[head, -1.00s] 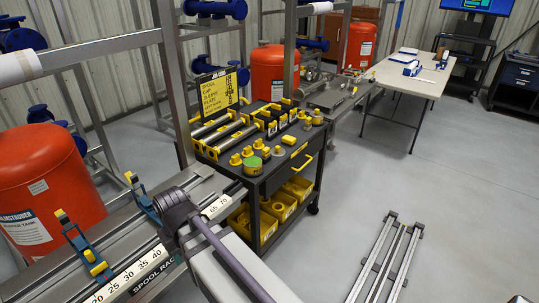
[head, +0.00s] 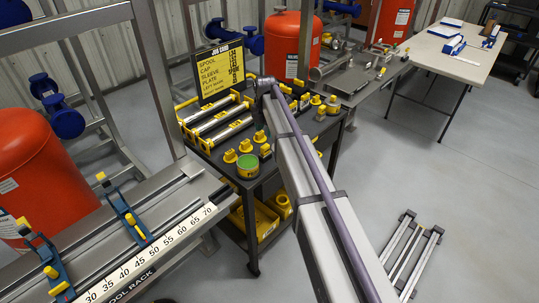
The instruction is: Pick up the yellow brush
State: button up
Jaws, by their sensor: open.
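I cannot single out a yellow brush in the head view. Many small yellow parts stand on the black cart (head: 247,187), among them several yellow caps (head: 230,156) and a round tin with a green top (head: 248,166).
A rack with a number scale (head: 150,258) and blue clamps (head: 127,215) fills the lower left. An orange tank (head: 45,160) stands behind it. Yellow bins (head: 262,222) sit on the cart's lower shelf. A rail frame (head: 412,255) lies on the otherwise clear floor at right.

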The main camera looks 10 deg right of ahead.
aim_at(265, 146)
notch_tip(265, 146, down, 4)
jog(key=b, duration=0.3)
jog(key=shift+a+f, duration=0.1)
jog(key=shift+f, duration=0.15)
jog(key=shift+f+b, duration=0.25)
jog(key=shift+b, duration=0.1)
jog(key=shift+r, duration=0.15)
notch_tip(265, 146, down, 5)
jog(key=b, duration=0.5)
jog(key=shift+w+f, duration=0.15)
jog(key=shift+f, duration=0.05)
jog(key=shift+r, duration=0.2)
grip_shut()
notch_tip(265, 146, up, 10)
jog(key=p, duration=1)
jog(key=shift+r+p, duration=0.2)
jog(key=shift+p, duration=0.1)
jog(key=shift+f, duration=0.2)
jog(key=c, duration=0.7)
grip_release()
jog(key=shift+c, duration=1.1)
